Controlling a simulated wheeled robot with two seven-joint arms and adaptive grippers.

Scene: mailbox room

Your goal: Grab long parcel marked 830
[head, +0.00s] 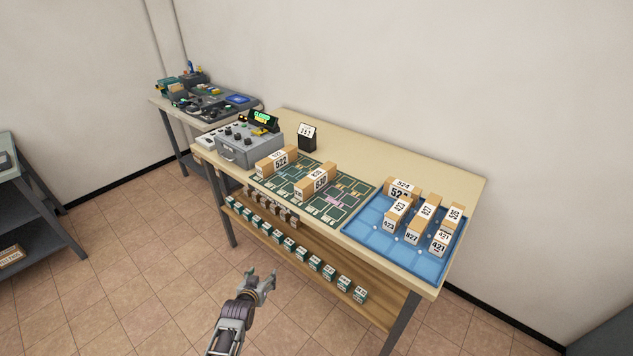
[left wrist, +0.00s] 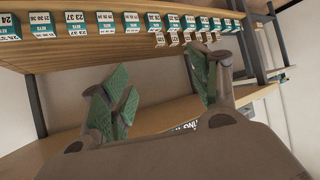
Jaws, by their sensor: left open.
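A long tan parcel (head: 314,183) with a white label lies on the green patterned mat (head: 341,190); its number is too small to read surely as 830. Another long parcel marked 522 (head: 276,164) lies to its left on the same mat. My left gripper (head: 266,281) is in front of the table, lower than the tabletop and apart from the parcels. In the left wrist view its two green-padded fingers (left wrist: 160,88) are spread, with nothing between them. My right gripper is out of view.
A blue tray (head: 376,238) on the right of the table (head: 440,181) holds several parcels. A grey control box (head: 246,147) and a black number stand (head: 307,138) are at the left. The lower shelf (head: 315,276) bears rows of small boxes. Floor in front is clear.

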